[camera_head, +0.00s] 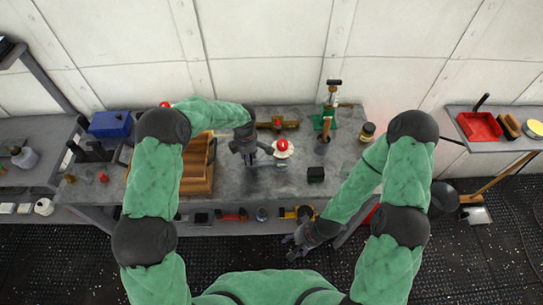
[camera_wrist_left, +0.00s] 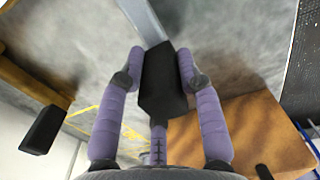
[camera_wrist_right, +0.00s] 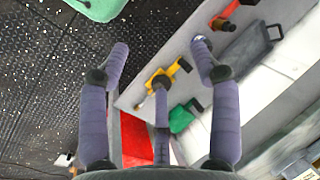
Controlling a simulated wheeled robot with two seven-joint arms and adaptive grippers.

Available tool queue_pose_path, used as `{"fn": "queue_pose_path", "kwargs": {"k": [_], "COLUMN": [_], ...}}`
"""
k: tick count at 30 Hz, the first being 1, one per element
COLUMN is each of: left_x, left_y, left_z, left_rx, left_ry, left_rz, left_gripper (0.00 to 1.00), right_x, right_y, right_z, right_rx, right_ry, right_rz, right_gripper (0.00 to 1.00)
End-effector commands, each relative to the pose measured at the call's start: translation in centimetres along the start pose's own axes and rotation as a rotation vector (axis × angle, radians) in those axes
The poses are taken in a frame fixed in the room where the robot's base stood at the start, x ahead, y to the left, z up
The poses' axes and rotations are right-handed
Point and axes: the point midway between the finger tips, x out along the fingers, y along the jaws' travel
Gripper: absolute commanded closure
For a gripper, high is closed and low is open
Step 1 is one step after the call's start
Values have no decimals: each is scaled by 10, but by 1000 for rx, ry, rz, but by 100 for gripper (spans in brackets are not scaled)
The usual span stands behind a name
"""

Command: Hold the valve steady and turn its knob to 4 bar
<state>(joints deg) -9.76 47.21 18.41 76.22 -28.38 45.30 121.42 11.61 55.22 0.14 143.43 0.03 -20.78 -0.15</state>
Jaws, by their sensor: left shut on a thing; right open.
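The valve (camera_head: 283,148), with a white round face and a red knob (camera_head: 282,144) on top, is on the grey bench. A grey bar runs beside it. My left gripper (camera_head: 250,157) is left of the valve, its fingers shut on a black block-shaped grip (camera_wrist_left: 160,80). In the left wrist view a grey bar (camera_wrist_left: 143,20) extends from this grip. The dial's reading is too small to tell. My right gripper (camera_head: 296,242) is open and empty, low in front of the bench; its spread fingers show in the right wrist view (camera_wrist_right: 160,48).
A wooden rack (camera_head: 199,178) stands left of my left gripper. A brass-coloured fixture (camera_head: 277,125) and a green-based stand (camera_head: 323,120) are behind the valve. A black block (camera_head: 316,174) lies to its right. Tools lie on the lower shelf; the bench surface right of the valve is partly clear.

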Motion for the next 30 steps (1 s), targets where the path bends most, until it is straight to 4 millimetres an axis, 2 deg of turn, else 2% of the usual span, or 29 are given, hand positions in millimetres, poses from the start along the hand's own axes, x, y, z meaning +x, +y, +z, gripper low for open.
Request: {"fn": "queue_pose_path", "kwargs": {"k": [15,19,23,26,30], "left_x": [1,1,1,1,1], "left_y": [-1,-1,-1,-1,-1], "left_z": [0,0,0,0,0], "left_rx": [0,0,0,0,0], "left_ry": [1,1,1,1,1], "left_rz": [-3,-3,-3,-3,-3], "left_gripper": [100,100,100,100,100], "right_x": [0,-4,-19,-39,-77], "right_y": [0,-4,-17,-30,-42], "right_z": [0,-7,-26,-48,-83], "right_rx": [0,-44,-205,-407,-713], "right_ry": [0,4,8,11,7], "right_rz": [0,-8,-29,-34,14], "right_gripper": [36,36,36,36,36]}}
